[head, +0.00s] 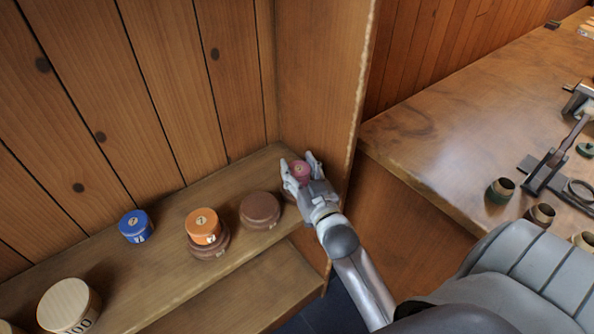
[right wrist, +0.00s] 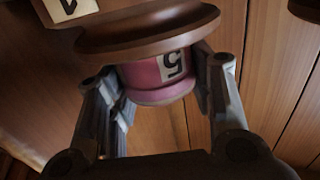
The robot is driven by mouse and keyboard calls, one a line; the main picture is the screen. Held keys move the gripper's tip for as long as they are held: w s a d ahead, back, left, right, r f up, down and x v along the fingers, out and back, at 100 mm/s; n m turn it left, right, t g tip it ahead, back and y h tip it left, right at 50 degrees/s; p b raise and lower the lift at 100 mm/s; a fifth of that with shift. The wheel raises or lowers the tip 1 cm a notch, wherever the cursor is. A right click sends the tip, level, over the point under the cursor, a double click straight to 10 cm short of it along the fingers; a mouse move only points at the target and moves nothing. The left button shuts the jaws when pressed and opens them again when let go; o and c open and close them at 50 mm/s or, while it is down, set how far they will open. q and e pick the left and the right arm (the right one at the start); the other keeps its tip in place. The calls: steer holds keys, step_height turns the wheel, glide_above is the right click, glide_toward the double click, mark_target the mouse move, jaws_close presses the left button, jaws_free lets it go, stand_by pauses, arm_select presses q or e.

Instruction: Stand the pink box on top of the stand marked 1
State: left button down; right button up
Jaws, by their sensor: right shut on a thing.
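The pink box (head: 300,168) is between the fingers of my right gripper (head: 301,175) at the right end of the shelf. In the right wrist view, which looks upside down, the pink box (right wrist: 158,80) carries a label 5. The gripper (right wrist: 160,115) is shut on it, a finger on each side. The brown stand marked 1 (right wrist: 150,30) is directly against the box's base in that picture; I cannot tell whether they touch. In the head view this stand (head: 287,195) is mostly hidden by the gripper. My left gripper is not in view.
An empty brown stand (head: 260,209) is just left of the gripper. Further left are an orange box (head: 203,228) on a stand, a blue box (head: 136,227) and a cream box (head: 68,306). A wooden side panel (head: 320,90) rises close to the gripper's right.

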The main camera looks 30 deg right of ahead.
steer(key=shift+s+a+r, duration=0.1)
steer(key=shift+s+r, duration=0.05)
steer(key=shift+s, duration=0.1)
steer(key=shift+f, duration=0.2)
steer(key=o, duration=1)
steer(key=shift+w, duration=0.1)
steer(key=shift+r, duration=0.3)
steer(key=shift+s+a+f+b, duration=0.15)
steer(key=shift+s+a, duration=0.25)
steer(key=shift+s, duration=1.55)
steer(key=shift+s+a+r+b, duration=0.1)
steer(key=shift+s+a+b, duration=0.2)
steer(key=shift+s, duration=1.7)
steer(key=shift+s+a+f+b, duration=0.1)
steer(key=shift+s+a, duration=0.35)
steer(key=shift+s, duration=1.5)
